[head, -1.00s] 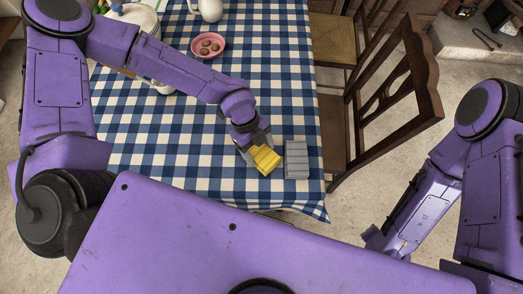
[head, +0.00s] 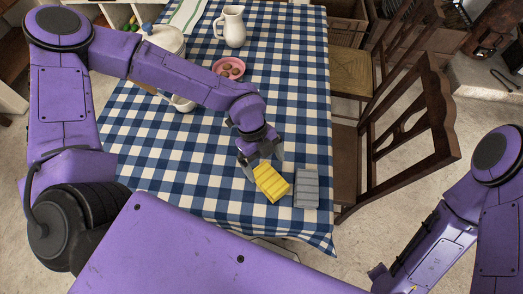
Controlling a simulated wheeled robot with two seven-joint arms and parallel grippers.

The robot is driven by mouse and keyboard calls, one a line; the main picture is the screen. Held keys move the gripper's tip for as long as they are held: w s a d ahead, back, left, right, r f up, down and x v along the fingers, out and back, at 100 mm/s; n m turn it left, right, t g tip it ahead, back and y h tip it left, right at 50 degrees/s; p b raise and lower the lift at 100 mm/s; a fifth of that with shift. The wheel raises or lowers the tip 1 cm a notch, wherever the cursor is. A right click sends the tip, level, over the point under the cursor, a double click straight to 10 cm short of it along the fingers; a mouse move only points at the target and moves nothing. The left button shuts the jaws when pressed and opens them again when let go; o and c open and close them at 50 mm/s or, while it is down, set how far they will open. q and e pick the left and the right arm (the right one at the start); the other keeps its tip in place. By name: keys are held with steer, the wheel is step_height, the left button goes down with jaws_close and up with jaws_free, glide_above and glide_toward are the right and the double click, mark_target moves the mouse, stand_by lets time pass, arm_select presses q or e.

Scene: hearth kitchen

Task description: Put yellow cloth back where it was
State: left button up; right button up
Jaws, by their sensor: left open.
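The yellow cloth (head: 272,185) is a folded, ridged bundle on the blue-and-white checked tablecloth (head: 200,190), near the table's front right corner. A similar grey folded cloth (head: 306,188) lies just right of it, with a small gap between them. My left gripper (head: 262,168) is open over the far end of the yellow cloth, its fingers pointing down on either side of that end. I cannot tell whether a finger touches the cloth. My right arm is at the right edge, away from the table, and its gripper is not clearly seen.
A pink bowl (head: 242,70) with several brown round items, a white jug (head: 231,27) and a white pot (head: 163,40) stand farther back. A wooden chair (head: 425,120) is at the table's right side. The tablecloth left of the yellow cloth is clear.

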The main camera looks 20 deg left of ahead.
arm_select(q)
steer(key=v, duration=0.6)
steer(key=shift+r, duration=0.3)
